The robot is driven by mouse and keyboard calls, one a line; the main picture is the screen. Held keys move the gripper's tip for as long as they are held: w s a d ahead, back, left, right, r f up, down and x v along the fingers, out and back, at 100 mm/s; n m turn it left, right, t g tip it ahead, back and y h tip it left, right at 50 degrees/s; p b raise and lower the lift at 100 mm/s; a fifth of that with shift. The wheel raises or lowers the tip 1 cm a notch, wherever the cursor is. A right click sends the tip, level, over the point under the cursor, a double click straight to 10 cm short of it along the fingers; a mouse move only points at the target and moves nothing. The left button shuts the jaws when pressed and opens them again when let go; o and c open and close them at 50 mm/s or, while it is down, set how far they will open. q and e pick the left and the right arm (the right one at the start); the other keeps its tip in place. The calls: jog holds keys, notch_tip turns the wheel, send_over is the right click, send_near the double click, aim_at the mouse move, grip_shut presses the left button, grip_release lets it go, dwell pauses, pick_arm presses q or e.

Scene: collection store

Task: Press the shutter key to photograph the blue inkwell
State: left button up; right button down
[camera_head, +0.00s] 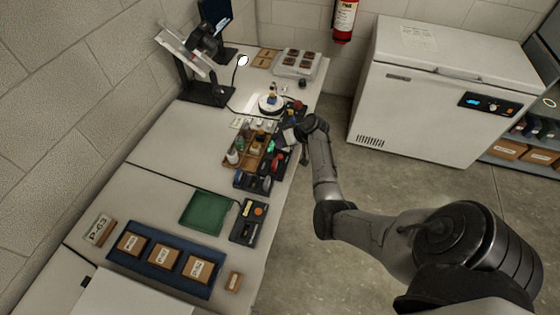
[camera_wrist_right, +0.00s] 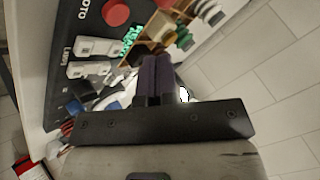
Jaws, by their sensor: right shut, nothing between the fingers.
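The blue inkwell (camera_head: 272,98) stands on a round white turntable (camera_head: 264,109) toward the far end of the bench. A black control panel (camera_head: 288,116) lies beside it near the bench's right edge. In the right wrist view the panel (camera_wrist_right: 70,92) shows the words PHOTO and LAMPS, a round red button (camera_wrist_right: 117,12) and pale keys (camera_wrist_right: 98,47). My right gripper (camera_head: 289,137) is over this edge of the bench. In the wrist view its dark fingers (camera_wrist_right: 155,62) are shut and empty, apart from the red button in the picture. I cannot tell their height. My left gripper is out of view.
A wooden tray (camera_head: 232,166) of small bottles stands just nearer than the panel. Several small coloured items crowd beside it. A green mat (camera_head: 207,213) and a blue tray (camera_head: 140,266) of boxes lie nearer. A white freezer (camera_head: 420,110) stands right, across open floor.

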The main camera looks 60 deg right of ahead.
aim_at(281, 155)
notch_tip(281, 155, down, 3)
jog(key=shift+r+b, duration=0.1)
jog(key=shift+b, duration=0.45)
jog(key=shift+f, duration=0.2)
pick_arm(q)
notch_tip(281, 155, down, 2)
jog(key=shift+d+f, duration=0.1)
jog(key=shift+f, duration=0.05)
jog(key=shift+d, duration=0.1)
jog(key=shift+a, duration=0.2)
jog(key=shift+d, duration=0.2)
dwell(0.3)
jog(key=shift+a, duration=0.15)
pick_arm(e)
jog(key=shift+f, duration=0.2)
jog(key=shift+f, duration=0.25)
